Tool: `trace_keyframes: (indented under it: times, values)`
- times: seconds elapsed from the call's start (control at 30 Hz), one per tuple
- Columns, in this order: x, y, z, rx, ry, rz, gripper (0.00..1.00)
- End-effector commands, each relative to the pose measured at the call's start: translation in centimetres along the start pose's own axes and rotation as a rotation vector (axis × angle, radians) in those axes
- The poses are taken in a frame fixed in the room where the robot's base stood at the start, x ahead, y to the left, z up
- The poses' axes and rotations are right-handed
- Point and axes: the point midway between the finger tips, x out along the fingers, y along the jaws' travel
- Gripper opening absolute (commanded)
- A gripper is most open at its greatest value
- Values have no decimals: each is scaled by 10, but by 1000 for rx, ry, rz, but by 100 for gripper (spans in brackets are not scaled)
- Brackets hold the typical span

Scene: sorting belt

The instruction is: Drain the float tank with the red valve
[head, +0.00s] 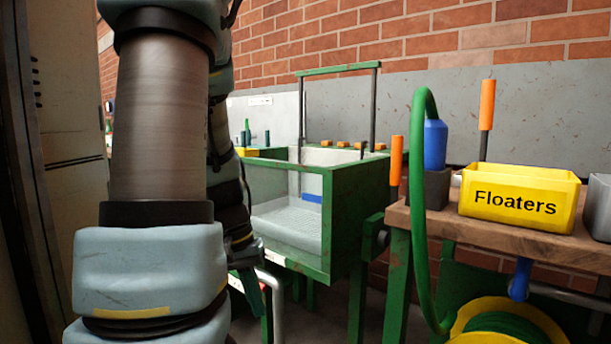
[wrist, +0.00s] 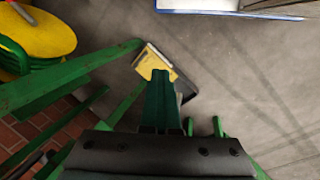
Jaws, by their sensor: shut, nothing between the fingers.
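The float tank (head: 345,200) stands in the middle of the head view, a green-framed box with clear sides and a pale perforated tray inside. Several orange pieces (head: 342,144) show along its far side. I cannot make out the red valve in either view. My gripper (wrist: 160,76) points down over the grey floor in the wrist view, with its green fingers together and empty. In the head view my gripper (head: 250,283) is partly hidden behind my arm, low in front of the tank's left end.
A yellow bin marked Floaters (head: 515,207) stands on a wooden bench (head: 490,228) at right. A green hose (head: 420,200) hangs beside it above a yellow reel (head: 510,316). Green bars (wrist: 65,82) cross the wrist view's left. A yellow-and-black object (wrist: 148,60) lies below my fingers.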

Motion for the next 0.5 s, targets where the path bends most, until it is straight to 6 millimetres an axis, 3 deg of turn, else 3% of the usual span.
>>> trace_keyframes:
  times: [0.5]
  values:
    - [-47,-9,-13,-19,-79,117,0]
